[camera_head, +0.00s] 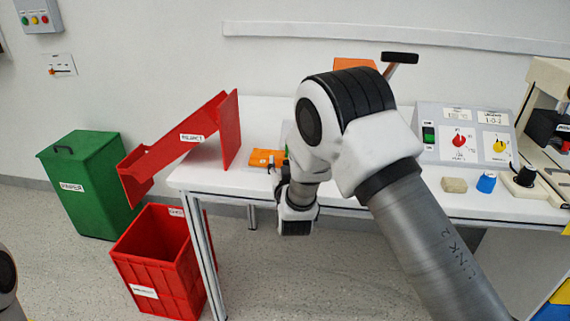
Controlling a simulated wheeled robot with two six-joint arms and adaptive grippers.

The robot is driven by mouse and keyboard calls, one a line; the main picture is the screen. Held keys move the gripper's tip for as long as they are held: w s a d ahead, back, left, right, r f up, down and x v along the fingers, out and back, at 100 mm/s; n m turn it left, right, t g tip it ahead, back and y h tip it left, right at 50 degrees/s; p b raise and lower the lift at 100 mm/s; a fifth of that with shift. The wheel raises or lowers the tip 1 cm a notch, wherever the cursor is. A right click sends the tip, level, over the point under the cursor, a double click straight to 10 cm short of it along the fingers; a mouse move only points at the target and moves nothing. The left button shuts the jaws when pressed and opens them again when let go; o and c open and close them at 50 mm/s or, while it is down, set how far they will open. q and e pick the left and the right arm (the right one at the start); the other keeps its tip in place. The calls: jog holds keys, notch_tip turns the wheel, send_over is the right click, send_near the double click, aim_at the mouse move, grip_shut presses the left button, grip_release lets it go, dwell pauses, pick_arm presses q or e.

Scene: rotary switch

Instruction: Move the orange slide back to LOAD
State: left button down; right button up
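An orange slide (262,157) shows low on the white table, just right of the red chute's upper end. Its right end is partly hidden near my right wrist, and no LOAD mark can be read. My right arm comes in from the lower right and bends down towards the slide. My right gripper (282,165) is at the slide's right end, small and mostly hidden by the wrist. I cannot tell whether it touches the slide or is open. My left gripper is not in view.
A red chute (176,150) slopes down over a red crate (150,250); a green bin (88,185) stands left. A switch panel (462,135), a beige block (454,185) and a blue knob (486,183) are on the table's right. An orange part (354,63) with a black handle (400,57) shows behind my arm.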

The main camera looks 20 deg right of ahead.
jog(key=shift+s+d, duration=0.1)
jog(key=shift+s, duration=0.05)
jog(key=shift+s, duration=0.35)
jog(key=v, duration=1.1)
jog(key=shift+a, duration=0.25)
